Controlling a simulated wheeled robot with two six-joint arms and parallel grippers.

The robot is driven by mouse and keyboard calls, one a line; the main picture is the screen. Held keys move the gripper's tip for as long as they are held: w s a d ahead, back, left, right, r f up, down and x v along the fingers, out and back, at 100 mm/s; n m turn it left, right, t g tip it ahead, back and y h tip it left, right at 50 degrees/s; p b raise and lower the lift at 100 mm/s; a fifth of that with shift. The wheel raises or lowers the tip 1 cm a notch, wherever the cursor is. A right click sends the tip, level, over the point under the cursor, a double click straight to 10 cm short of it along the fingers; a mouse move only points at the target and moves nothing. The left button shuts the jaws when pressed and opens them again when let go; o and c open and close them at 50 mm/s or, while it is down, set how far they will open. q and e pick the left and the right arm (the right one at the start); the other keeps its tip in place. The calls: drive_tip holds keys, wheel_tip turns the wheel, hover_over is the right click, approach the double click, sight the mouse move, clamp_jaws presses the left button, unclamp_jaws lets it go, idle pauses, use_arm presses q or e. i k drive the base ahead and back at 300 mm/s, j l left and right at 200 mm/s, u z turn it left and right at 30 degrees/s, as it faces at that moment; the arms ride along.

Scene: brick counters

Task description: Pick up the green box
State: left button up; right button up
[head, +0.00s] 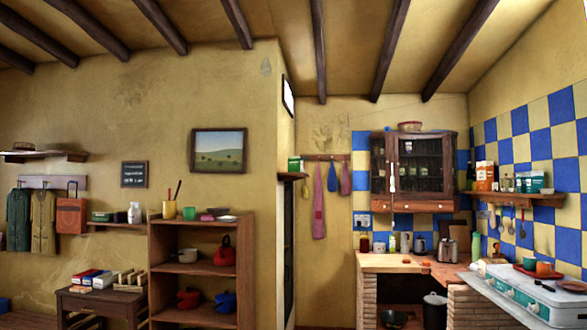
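A small green and white box (294,164) stands on a small wooden shelf at the wall corner, near the middle of the head view. A low dark green box-like thing (103,216) lies on the wall shelf at the left. Green packages (534,181) also stand on the right wall shelf, small in the view. I cannot tell which of these is the green box. Neither of my grippers shows in the head view.
A wooden bookcase (209,227) with pots and cups stands left of the middle, with a small dark table (98,304) beside it. At the right are a brick counter (404,264), a wall cabinet (411,172) and a white and green stove (512,292).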

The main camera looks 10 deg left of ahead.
sight(295, 163)
drive_tip(key=i+l+z, duration=0.1)
drive_tip(key=i+z, duration=0.15)
drive_tip(key=i, duration=0.5)
drive_tip(key=i+z, duration=0.1)
drive_tip(key=i, duration=1.95)
